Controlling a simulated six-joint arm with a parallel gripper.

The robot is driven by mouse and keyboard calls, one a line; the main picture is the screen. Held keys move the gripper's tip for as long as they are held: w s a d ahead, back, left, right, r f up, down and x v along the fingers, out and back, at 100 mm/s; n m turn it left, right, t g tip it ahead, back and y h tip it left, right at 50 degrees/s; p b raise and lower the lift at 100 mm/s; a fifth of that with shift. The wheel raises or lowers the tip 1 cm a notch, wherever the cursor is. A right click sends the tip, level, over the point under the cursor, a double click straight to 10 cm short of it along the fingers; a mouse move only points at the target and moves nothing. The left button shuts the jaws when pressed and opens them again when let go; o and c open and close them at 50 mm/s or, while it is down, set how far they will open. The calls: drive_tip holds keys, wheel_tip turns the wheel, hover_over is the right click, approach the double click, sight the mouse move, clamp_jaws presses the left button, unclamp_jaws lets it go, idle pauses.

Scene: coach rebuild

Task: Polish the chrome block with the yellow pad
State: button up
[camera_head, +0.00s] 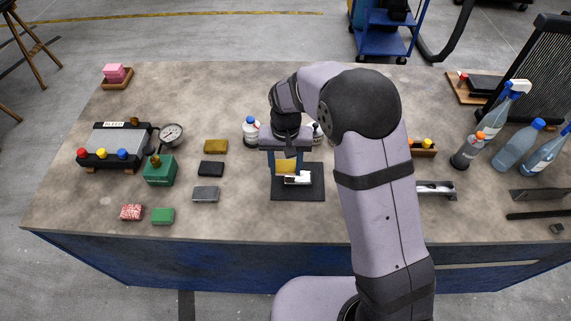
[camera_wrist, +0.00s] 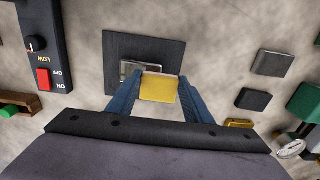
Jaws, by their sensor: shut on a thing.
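My gripper (camera_head: 286,165) is shut on the yellow pad (camera_head: 287,168), with a blue finger on each side of it. In the wrist view the yellow pad (camera_wrist: 158,88) sits between the fingertips of my gripper (camera_wrist: 160,80). The shiny chrome block (camera_head: 299,179) lies on a dark square mat (camera_head: 298,193). The chrome block (camera_wrist: 129,69) is partly hidden by the pad and a finger in the wrist view. The pad is over or beside the block's edge; I cannot tell whether they touch.
A mustard pad (camera_head: 216,146), a black block (camera_head: 211,169) and a grey block (camera_head: 206,194) lie left of the mat. A green box (camera_head: 160,171) stands farther left. Bottles (camera_head: 518,145) stand at the right. A switch box (camera_wrist: 41,50) shows in the wrist view.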

sight(308, 181)
wheel_tip(308, 181, down, 3)
drive_tip(key=shift+f+b, duration=0.1)
drive_tip(key=shift+b, duration=0.8)
drive_tip(key=shift+d+f, duration=0.15)
drive_tip(key=shift+d, duration=0.4)
drive_tip(key=shift+c, duration=0.4)
drive_tip(key=shift+d+b, duration=0.45)
drive_tip(key=shift+d, duration=2.65)
drive_tip(key=shift+d+f+b, duration=0.15)
drive_tip(key=shift+f+b, duration=0.05)
drive_tip(key=shift+b, duration=0.15)
drive_tip(key=shift+a+r+p, duration=0.25)
drive_tip(key=shift+a+p, duration=0.05)
drive_tip(key=shift+a, duration=0.15)
drive_tip(key=shift+a+p, duration=0.5)
drive_tip(key=shift+a, duration=2.95)
wheel_tip(308, 181, up, 8)
drive_tip(key=p, duration=0.6)
drive_tip(key=shift+d+r, duration=0.1)
